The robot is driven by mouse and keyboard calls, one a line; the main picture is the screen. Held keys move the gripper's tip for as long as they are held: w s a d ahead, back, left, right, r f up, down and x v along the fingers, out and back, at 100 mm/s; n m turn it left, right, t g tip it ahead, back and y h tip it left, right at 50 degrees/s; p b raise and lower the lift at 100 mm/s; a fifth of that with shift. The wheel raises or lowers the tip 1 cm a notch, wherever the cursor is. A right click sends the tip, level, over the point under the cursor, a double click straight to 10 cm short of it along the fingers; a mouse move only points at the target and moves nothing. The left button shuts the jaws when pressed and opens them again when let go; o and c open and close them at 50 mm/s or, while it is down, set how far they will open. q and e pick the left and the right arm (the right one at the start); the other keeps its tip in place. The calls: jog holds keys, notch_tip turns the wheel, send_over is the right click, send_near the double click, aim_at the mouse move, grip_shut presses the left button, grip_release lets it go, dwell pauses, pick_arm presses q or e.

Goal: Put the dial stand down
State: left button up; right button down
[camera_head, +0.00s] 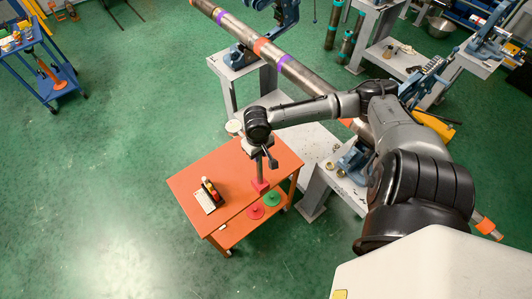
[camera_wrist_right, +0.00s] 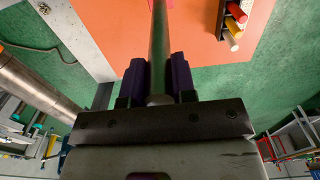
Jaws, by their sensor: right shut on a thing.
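My right gripper (camera_head: 262,152) is above the orange table, shut on the upright post of the dial stand. The dial stand (camera_head: 260,180) has a grey post and a red base. Its base is over the table's right part, close to a red disc (camera_head: 255,211) and a green disc (camera_head: 271,198). I cannot tell whether the base touches the tabletop. In the right wrist view the post (camera_wrist_right: 160,35) runs between the dark purple fingers (camera_wrist_right: 160,75), and the base is mostly hidden. My left gripper is not in view.
The orange table (camera_head: 205,178) also carries a small holder with coloured sticks (camera_head: 209,193). A blue cart (camera_head: 35,60) stands at far left.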

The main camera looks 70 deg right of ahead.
jog(key=shift+w+f, duration=0.15)
jog(key=shift+w, duration=0.3)
jog(key=shift+f, duration=0.1)
notch_tip(320, 180, down, 4)
jog(key=shift+r, duration=0.1)
jog(key=c, duration=0.9)
grip_release()
jog(key=shift+s, duration=0.1)
